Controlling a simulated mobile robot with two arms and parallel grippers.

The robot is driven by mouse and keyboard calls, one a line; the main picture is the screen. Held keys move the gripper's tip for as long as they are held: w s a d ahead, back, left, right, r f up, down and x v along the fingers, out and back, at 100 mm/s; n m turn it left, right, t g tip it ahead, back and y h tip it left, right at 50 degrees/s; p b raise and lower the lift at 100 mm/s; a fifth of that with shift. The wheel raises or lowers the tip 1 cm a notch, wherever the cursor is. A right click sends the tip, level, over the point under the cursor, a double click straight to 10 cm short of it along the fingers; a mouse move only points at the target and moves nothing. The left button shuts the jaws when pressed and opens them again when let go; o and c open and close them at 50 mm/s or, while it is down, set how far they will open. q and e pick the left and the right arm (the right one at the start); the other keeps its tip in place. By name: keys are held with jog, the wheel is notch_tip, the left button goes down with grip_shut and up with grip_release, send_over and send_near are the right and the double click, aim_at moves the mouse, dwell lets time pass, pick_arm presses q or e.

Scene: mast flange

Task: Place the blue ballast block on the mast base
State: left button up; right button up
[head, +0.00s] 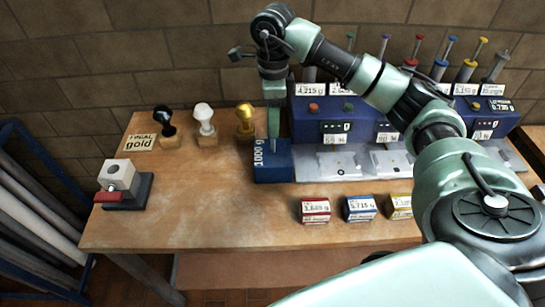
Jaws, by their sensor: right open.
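The blue ballast block (272,165), marked "1000 g", stands on the wooden table near its back, left of the scales. My right gripper (273,140) points down at the block from above. It is open, and its fingers reach the block's top region; I cannot tell whether they touch it. No part is labelled as the mast base. My left gripper is not in view.
Black, white and gold-topped stands (204,122) stand at the back left beside a "FINAL gold" card (140,142). Blue scale units (345,122) fill the back right. Small labelled boxes (316,210) line the front. The table's middle left (200,200) is clear.

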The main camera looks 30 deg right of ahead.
aim_at(273, 145)
jog(key=shift+f, duration=1.35)
grip_shut()
jog(key=shift+w+r, duration=0.15)
dwell(0.4)
